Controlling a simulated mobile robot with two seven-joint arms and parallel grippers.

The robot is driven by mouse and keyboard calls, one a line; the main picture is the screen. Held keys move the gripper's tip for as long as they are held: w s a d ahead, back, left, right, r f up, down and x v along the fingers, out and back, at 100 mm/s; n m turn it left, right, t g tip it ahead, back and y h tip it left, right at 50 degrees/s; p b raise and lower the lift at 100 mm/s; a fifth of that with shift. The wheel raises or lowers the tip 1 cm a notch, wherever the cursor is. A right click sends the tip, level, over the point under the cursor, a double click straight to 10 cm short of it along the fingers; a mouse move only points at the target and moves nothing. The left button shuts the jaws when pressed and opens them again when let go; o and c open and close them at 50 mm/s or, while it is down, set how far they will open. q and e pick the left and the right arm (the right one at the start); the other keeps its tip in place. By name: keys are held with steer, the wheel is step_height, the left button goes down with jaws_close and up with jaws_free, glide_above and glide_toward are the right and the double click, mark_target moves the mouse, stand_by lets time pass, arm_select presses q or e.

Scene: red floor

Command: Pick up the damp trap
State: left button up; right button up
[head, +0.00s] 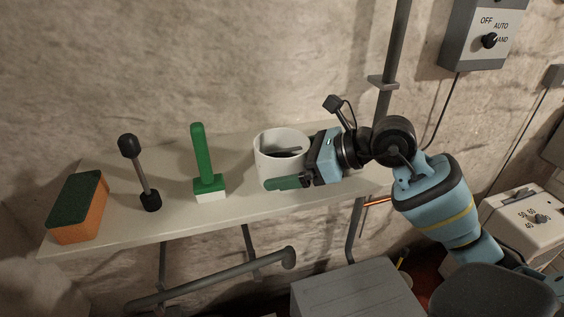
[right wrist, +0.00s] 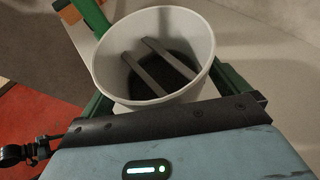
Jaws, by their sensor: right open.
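The damp trap, which I take to be the white open pot (head: 269,160) with a dark inside, stands upright on the shelf (head: 160,228). Two grey bars lie across its inside, as the right wrist view of the pot (right wrist: 113,62) shows. My right gripper (head: 276,168) is open and comes in from the right, with its green fingers on either side of the pot. The near finger lies across the pot's front, low down; the far finger is mostly hidden behind the pot in the head view. I cannot tell whether the fingers touch it. My left gripper is not in view.
Left of the pot on the shelf stand a green-handled brush (head: 202,160), a dark-knobbed tool (head: 142,175) and a green and orange sponge (head: 78,210). A vertical pipe (head: 391,65) is behind my right arm. A grey box (head: 355,290) stands below the shelf.

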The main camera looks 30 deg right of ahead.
steer(key=c, duration=1)
steer(key=shift+o, duration=0.2)
steer(key=shift+r, duration=0.1)
